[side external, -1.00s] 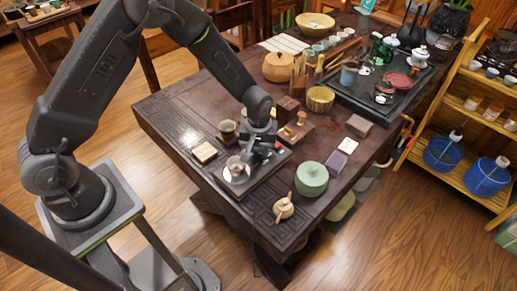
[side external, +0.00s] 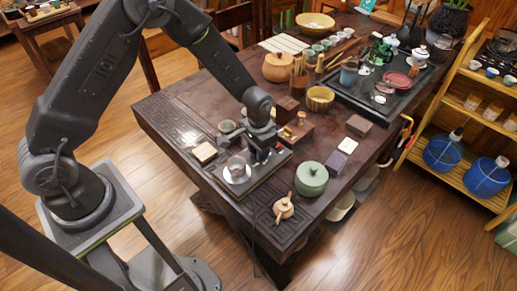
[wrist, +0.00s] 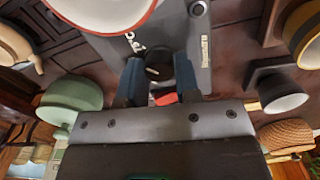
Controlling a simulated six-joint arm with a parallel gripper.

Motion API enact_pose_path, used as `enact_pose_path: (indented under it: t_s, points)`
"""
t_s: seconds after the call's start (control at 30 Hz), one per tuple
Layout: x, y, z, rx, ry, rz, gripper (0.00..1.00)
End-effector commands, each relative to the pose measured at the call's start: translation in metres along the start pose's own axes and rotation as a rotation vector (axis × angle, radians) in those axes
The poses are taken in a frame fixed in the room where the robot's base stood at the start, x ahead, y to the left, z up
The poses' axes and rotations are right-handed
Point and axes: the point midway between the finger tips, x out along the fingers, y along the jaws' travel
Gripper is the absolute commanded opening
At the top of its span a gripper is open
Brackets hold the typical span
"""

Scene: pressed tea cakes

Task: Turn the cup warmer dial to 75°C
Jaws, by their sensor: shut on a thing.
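The cup warmer is a dark flat slab (side external: 268,172) near the table's front edge, with a cup (side external: 237,166) on its pale round plate (side external: 236,180). In the wrist view the warmer's dark top (wrist: 205,50) shows pale lettering, and the cup (wrist: 100,12) is cut off at the top edge. The dial (wrist: 160,68) is a black round knob with a short pale pointer mark. My gripper (wrist: 158,78) points down at the warmer, its two blue fingers shut on either side of the dial. Any temperature marks are too small to read; fingers hide the dial's sides.
A green lidded jar (side external: 311,180) and a small pale teapot (side external: 283,208) stand to the right. A wooden box (side external: 297,130) is close behind my gripper.

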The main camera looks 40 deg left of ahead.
Motion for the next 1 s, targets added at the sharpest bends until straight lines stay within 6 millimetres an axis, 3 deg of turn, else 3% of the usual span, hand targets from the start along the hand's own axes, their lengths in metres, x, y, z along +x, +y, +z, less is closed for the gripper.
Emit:
enact_pose_path:
  t_s: [0.4, 0.97, 1.0]
  points:
    - [-0.0003, 0.0002, 0.0008, 0.19, -0.003, 0.0, 0.07]
    - [-0.0002, 0.0001, 0.0009, 0.218, -0.003, 0.0, 0.07]
    - [-0.0002, 0.0001, 0.0008, 0.218, -0.003, 0.0, 0.34]
